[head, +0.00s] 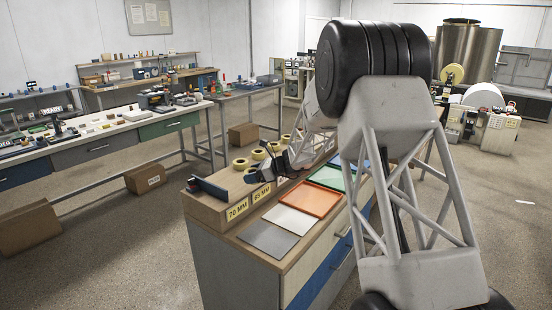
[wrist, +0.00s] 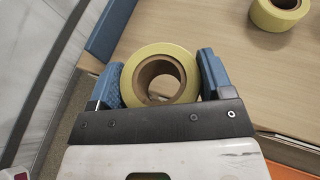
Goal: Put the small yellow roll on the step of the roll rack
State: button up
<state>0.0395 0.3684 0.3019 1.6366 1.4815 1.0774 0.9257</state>
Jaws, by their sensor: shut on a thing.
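My gripper (wrist: 160,82) is shut on a small yellow roll (wrist: 160,49) with a brown core; its blue fingers press on the roll's left and right sides. In the head view my gripper (head: 264,172) is low over the left end of the wooden roll rack (head: 212,207), behind the labels reading 70 MM and 65 MM. The held roll is hard to make out there. The rack's wood (wrist: 205,25) lies under the roll in the wrist view. I cannot tell whether the roll touches it.
Several other yellow rolls stand on the rack behind my gripper, one being the near roll (head: 240,164). A dark blue upright piece (head: 208,188) is at the rack's left end.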

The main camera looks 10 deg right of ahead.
notch_tip(320, 180, up, 6)
jog(key=n+g, duration=0.1)
send_over(221, 179)
jog(key=shift+w, duration=0.15)
jog(key=shift+f, duration=3.15)
jog(key=shift+f, duration=1.85)
jog(key=shift+f, duration=0.1)
jog(key=o, duration=0.9)
jog(key=shift+o, duration=0.2)
